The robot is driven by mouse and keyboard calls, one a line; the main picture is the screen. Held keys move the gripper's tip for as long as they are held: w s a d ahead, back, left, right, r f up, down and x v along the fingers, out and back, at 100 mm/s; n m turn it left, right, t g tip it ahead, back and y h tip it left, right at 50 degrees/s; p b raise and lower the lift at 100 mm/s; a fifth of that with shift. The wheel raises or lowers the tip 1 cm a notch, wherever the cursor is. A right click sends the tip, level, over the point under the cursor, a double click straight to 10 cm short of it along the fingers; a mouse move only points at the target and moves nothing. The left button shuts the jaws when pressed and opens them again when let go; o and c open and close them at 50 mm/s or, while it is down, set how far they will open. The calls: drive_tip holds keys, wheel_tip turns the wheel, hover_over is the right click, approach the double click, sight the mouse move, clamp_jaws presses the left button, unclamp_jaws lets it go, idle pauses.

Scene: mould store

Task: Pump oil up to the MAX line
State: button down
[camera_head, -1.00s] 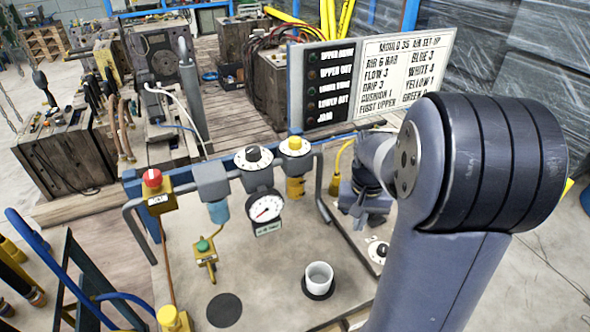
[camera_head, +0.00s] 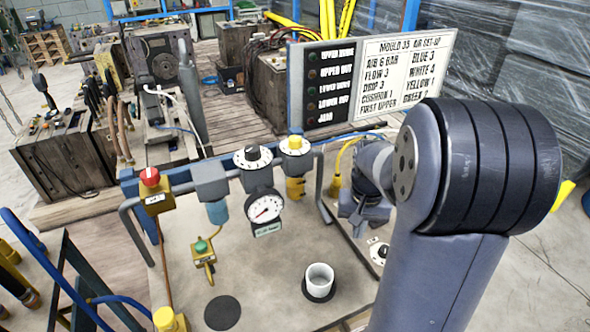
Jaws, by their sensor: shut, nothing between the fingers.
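My gripper (camera_head: 360,222) is small and partly hidden behind my own arm, right of the air fittings. It looks shut and empty, above the right side of the bench panel. A unit with a yellow bowl (camera_head: 296,188) and a white dial top with a yellow knob hangs on the pipe rail, left of my gripper and apart from it. A unit with a blue bowl (camera_head: 217,212) hangs farther left. A yellow round-topped part (camera_head: 166,318) is cut off at the bottom edge. I cannot make out an oil level or a MAX line.
A pressure gauge (camera_head: 264,208) hangs mid-rail below a black knob. A red button box (camera_head: 154,190) and a green-knobbed valve (camera_head: 202,250) stand left. A white cup (camera_head: 319,280) stands on the panel (camera_head: 265,295). A set-up board (camera_head: 371,80) rises behind.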

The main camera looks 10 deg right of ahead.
drive_tip(key=shift+f, duration=0.1)
idle(0.5)
wheel_tip(320, 180, up, 6)
drive_tip(key=p, duration=0.5)
drive_tip(key=shift+r, duration=0.25)
drive_tip(key=shift+f+b, duration=2.05)
drive_tip(key=shift+f, duration=1.25)
idle(0.6)
wheel_tip(320, 180, up, 7)
drive_tip(key=p, duration=0.5)
drive_tip(key=shift+f, duration=0.2)
drive_tip(key=shift+f+b, duration=0.4)
drive_tip(key=shift+f, duration=0.5)
idle(0.5)
